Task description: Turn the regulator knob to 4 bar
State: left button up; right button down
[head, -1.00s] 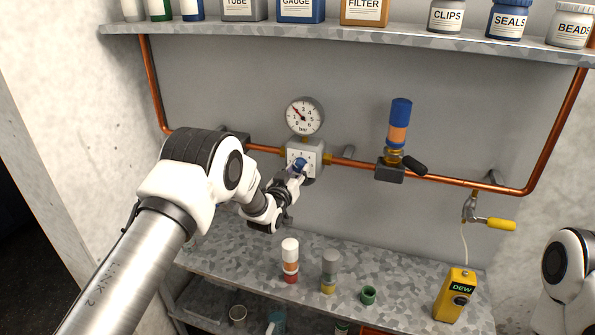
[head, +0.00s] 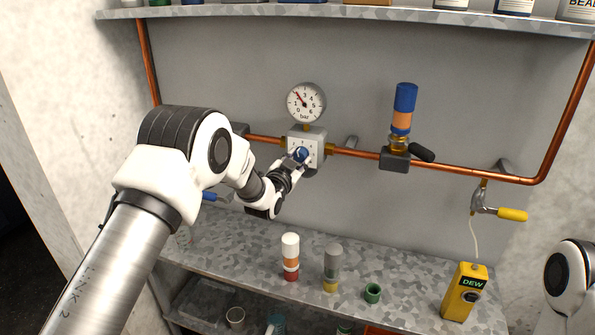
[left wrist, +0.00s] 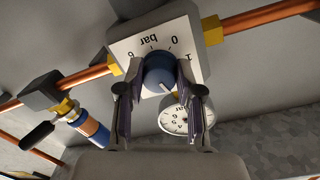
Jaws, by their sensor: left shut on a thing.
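The regulator (head: 305,140) is a pale square block on the copper pipe, with a blue knob (head: 301,155) on its front. In the left wrist view the knob (left wrist: 158,72) shows a white mark beside a printed bar scale. My left gripper (head: 298,163) is shut on the knob, one finger on each side, as the left wrist view (left wrist: 160,92) shows. The round gauge (head: 306,103) above the regulator has its red needle pointing up and left, near 2. My right gripper is out of view; only part of that arm shows at the right edge.
A blue and orange cylinder unit (head: 403,115) with a black lever stands right of the regulator. A yellow-handled valve (head: 490,206) hangs farther right. Below, a speckled bench (head: 230,256) holds small bottles, a green ring (head: 373,293) and a yellow DEW meter (head: 464,292).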

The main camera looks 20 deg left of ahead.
pick_arm(q)
jog(key=m+b, duration=0.8)
jog(key=m, duration=0.1)
jog(key=shift+r+m, duration=0.1)
jog(key=shift+m, duration=0.2)
jog(key=shift+r+m+y+b, duration=0.15)
jog(key=shift+m+y+b, duration=0.15)
jog(key=shift+m+b, duration=0.6)
jog(key=o, duration=1.2)
jog(key=shift+c, duration=0.2)
jog(key=shift+d, duration=0.1)
